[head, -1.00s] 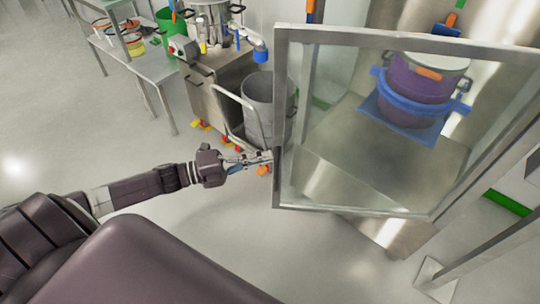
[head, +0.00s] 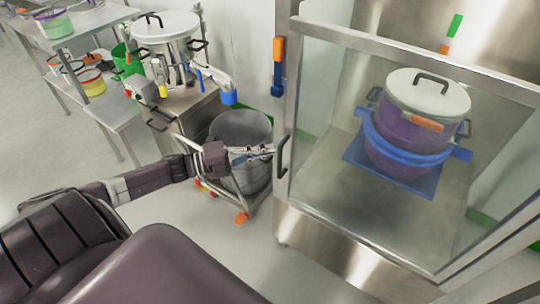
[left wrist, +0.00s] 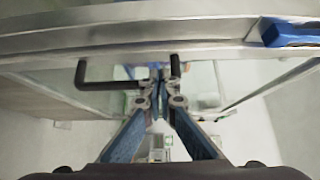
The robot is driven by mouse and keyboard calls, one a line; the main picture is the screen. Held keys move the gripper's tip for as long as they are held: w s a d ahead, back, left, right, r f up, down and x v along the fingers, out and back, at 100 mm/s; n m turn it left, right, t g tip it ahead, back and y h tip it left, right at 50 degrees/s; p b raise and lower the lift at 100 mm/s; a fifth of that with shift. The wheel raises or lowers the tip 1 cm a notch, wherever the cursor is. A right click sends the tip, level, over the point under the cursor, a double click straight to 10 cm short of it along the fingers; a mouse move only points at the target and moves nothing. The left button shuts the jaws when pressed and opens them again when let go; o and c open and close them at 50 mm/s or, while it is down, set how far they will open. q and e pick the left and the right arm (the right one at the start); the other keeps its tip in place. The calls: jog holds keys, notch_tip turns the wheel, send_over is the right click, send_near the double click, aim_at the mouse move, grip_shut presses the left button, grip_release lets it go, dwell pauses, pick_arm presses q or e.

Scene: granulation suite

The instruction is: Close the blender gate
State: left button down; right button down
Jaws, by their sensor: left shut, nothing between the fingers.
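The blender gate (head: 400,52) is a clear panel in a metal frame, in front of a steel enclosure in the head view. Its left side lies close to the enclosure's left post; I cannot tell if it is fully flush. A dark handle (head: 282,158) is on its left edge and also shows in the left wrist view (left wrist: 108,85). My left gripper (head: 270,150) is shut and empty, its tips right by the handle; contact is unclear. In the left wrist view the fingers (left wrist: 157,76) partly cover the handle. My right gripper is out of view.
Behind the panel, a purple pot with a white lid (head: 428,95) stands on a blue tray (head: 365,165). A grey bin (head: 240,130) on a cart is just behind my left gripper. A steel pot (head: 165,30) and a shelf table (head: 100,20) stand left. Floor at far left is clear.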

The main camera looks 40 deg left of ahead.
pick_arm(q)
jog(key=shift+w, duration=0.25)
jog(key=shift+a, duration=0.1)
jog(key=v, duration=1.2)
jog(key=s+a+f+n+y, duration=0.1)
jog(key=a+f+n+y, duration=0.3)
jog(key=f, duration=0.5)
jog(key=s+a+f+n+y, duration=0.2)
jog(key=f+n+y, duration=0.3)
jog(key=f, duration=0.5)
jog(key=s+d+f+n+g+y, duration=0.2)
jog(key=s+f+n, duration=0.2)
jog(key=f, duration=0.4)
jog(key=s+d+f+n+g+y, duration=0.1)
jog(key=s+f+n+g, duration=0.1)
jog(key=s+f+n, duration=0.45)
jog(key=s+d+f+n+g, duration=0.2)
jog(key=s+d+f+g, duration=0.2)
jog(key=s+d+f, duration=0.5)
jog(key=s+d+f+n+g+p, duration=0.1)
jog(key=s+d+f+g, duration=0.4)
jog(key=s+d+f, duration=0.5)
jog(key=s+d, duration=0.2)
jog(key=d, duration=0.2)
jog(key=shift+s+d+n+h, duration=0.3)
jog(key=shift+s+n, duration=0.05)
